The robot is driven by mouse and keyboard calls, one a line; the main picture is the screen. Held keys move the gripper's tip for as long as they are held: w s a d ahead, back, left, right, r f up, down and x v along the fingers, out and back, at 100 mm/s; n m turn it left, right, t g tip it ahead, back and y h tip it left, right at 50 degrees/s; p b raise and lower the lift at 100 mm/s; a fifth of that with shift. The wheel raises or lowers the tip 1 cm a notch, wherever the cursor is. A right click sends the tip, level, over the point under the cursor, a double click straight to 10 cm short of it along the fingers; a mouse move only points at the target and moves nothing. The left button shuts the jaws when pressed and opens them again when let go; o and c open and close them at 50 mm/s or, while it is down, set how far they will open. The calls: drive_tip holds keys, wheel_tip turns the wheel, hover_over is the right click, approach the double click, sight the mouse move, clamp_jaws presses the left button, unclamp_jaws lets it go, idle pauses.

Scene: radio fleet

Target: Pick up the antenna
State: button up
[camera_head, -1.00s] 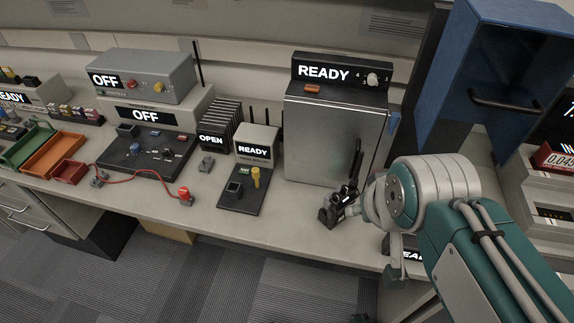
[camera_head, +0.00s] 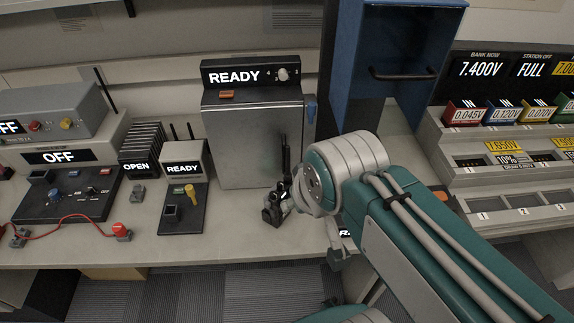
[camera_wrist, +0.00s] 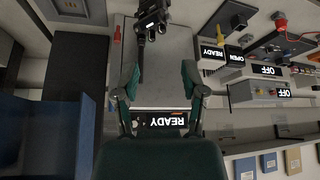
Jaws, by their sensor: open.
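A black handheld radio (camera_head: 274,208) stands on the counter in front of the metal READY cabinet. A thin black antenna (camera_head: 285,157) rises above it in the head view, against the cabinet. In the wrist view, which is upside down, the radio (camera_wrist: 152,18) is at the top and the antenna (camera_wrist: 140,66) points down from it. My gripper (camera_wrist: 160,78) has its two green fingers spread apart, with the antenna's tip region near the left finger and nothing clasped. In the head view my wrist is right beside the radio and hides part of it; the fingers are not clear there.
The metal READY cabinet (camera_head: 257,147) stands behind the radio. A blue open-fronted box (camera_head: 388,45) with a handle is at right, above my arm. A small READY box (camera_head: 187,160) with its black pad (camera_head: 184,213) is left. A charging station (camera_head: 530,140) fills the far right.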

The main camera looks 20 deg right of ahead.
drive_tip(key=w+d+r+n+g, duration=0.2)
drive_tip(key=w+r+g, duration=0.1)
drive_tip(key=w, duration=0.6)
drive_tip(key=n+g, duration=0.2)
drive_tip(key=g, duration=0.1)
hover_over(288, 173)
drive_tip(key=w, duration=0.1)
wheel_tip(288, 173, down, 6)
drive_tip(key=shift+r, duration=0.1)
drive_tip(key=f, duration=0.5)
drive_tip(key=shift+s+d+f, duration=0.1)
drive_tip(key=shift+s+f, duration=0.15)
drive_tip(key=shift+f, duration=0.1)
drive_tip(key=shift+c, duration=0.3)
clamp_jaws()
